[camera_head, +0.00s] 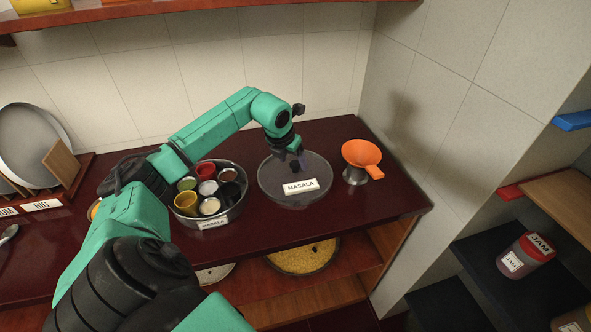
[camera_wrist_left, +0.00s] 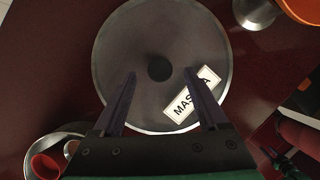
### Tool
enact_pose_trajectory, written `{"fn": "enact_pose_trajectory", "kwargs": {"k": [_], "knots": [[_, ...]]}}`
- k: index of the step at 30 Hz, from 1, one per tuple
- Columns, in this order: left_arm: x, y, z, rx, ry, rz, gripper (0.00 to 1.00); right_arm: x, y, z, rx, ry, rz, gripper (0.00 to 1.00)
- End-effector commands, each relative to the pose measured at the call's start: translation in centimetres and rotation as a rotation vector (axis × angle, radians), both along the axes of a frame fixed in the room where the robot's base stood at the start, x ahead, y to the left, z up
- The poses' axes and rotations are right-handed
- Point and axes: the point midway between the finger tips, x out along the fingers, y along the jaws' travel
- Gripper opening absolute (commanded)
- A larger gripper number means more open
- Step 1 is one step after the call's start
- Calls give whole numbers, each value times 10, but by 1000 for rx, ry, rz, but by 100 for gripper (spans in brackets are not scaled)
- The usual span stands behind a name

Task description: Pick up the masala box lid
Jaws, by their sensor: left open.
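The masala box lid (camera_head: 296,196) is a round, dark see-through disc with a pale rim and a white MASALA label. It lies on the dark red counter, right of the masala box (camera_head: 208,216), a steel tin holding several small coloured cups. My left gripper (camera_head: 296,166) is above the lid, pointing down. In the left wrist view the lid (camera_wrist_left: 125,62) fills the middle, with a dark round knob (camera_wrist_left: 159,68) at its centre. The open, empty fingers (camera_wrist_left: 162,80) stand on either side of the knob's line, with the knob just beyond the tips. My right gripper is not in view.
Plates in a wooden rack (camera_head: 62,165) stand at the far left. A tiled wall (camera_head: 330,60) is behind, and a shelf (camera_head: 200,8) hangs above. Bare counter (camera_head: 270,238) lies in front of the lid.

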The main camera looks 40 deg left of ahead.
Motion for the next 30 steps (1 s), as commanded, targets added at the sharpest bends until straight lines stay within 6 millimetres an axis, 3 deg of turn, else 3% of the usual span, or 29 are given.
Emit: {"fn": "enact_pose_trajectory", "kwargs": {"k": [8, 10, 14, 15, 30], "knots": [[5, 1, -12, 0, -2, 0, 76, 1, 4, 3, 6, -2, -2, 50], [5, 1, -12, 0, -2, 0, 57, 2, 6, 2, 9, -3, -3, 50], [5, 1, -12, 0, -2, 0, 7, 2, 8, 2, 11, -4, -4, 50], [5, 1, -12, 0, -2, 0, 0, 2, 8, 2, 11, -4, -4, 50], [5, 1, -11, 0, -2, 0, 0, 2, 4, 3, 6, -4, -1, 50]]}}
